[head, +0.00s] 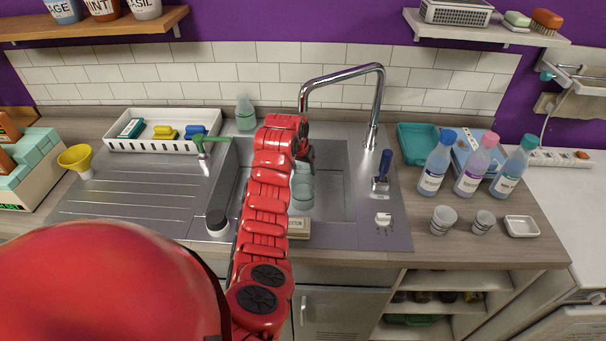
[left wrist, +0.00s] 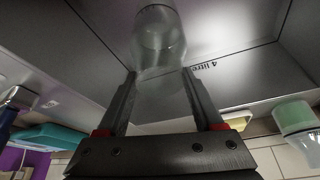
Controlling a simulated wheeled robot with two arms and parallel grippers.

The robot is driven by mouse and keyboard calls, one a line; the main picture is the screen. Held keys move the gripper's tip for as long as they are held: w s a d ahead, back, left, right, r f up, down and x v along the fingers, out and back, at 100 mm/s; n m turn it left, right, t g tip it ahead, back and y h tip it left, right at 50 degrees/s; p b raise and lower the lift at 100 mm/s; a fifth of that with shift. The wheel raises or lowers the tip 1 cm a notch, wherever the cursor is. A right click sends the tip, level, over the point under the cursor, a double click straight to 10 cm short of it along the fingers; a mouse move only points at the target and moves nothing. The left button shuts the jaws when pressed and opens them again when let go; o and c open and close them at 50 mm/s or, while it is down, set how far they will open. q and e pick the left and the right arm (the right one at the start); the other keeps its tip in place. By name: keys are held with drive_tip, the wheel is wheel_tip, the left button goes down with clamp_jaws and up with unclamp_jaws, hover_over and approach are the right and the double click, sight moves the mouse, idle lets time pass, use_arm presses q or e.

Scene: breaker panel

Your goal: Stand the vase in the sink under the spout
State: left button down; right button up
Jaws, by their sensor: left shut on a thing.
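The clear glass vase (head: 302,190) is inside the grey sink basin (head: 330,205) in the head view. It looks upright, but I cannot tell whether its base touches the sink floor. The chrome spout (head: 303,100) arches from the right, and its end hangs above and behind the vase in the picture. My left gripper (head: 308,155) is at the vase's upper part, partly hidden by my red arm. In the left wrist view, its two dark fingers (left wrist: 160,75) are shut on the vase (left wrist: 160,32). My right gripper is not in view.
A white rack (head: 160,145) and a yellow funnel (head: 76,160) stand left. A dispenser bottle (head: 245,112) is behind the sink. Right of it are a blue-handled brush (head: 383,168), several bottles (head: 437,165) and two cups (head: 443,219). The ribbed drainboard (head: 135,195) is clear.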

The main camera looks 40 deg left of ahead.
sight(303, 186)
use_arm(q)
drive_tip(key=shift+f+p, duration=0.8)
drive_tip(key=shift+f, duration=0.85)
drive_tip(key=shift+f, duration=0.2)
drive_tip(key=shift+c, duration=0.2)
unclamp_jaws()
